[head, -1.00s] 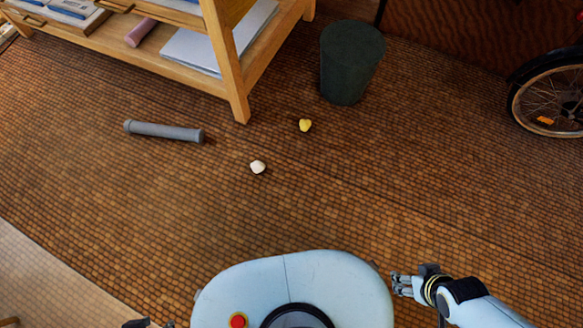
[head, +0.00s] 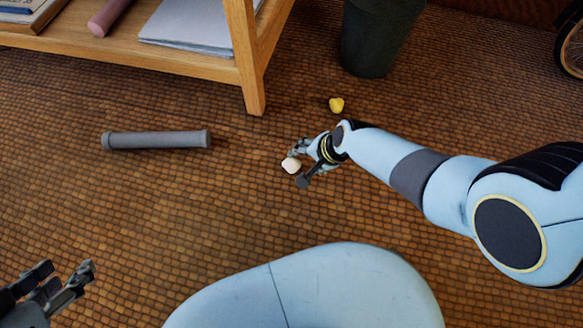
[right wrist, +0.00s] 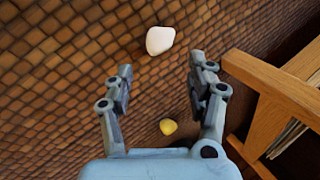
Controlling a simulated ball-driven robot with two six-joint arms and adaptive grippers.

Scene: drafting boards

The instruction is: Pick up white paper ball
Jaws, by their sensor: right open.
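The white paper ball (head: 291,165) lies on the brown tiled floor, right at the fingers of my right gripper (head: 299,164) in the head view. In the right wrist view the white paper ball (right wrist: 160,40) shows just beyond the fingertips, roughly between their lines. My right gripper (right wrist: 160,78) is open with nothing between its fingers. My left gripper (head: 72,284) is at the lower left of the head view, its fingers apart and empty, away from the ball.
A yellow paper ball (head: 336,104) lies behind the right gripper; it also shows in the right wrist view (right wrist: 168,127). A grey tube (head: 157,140) lies to the left. A wooden shelf (head: 254,88) and a dark bin (head: 375,40) stand behind.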

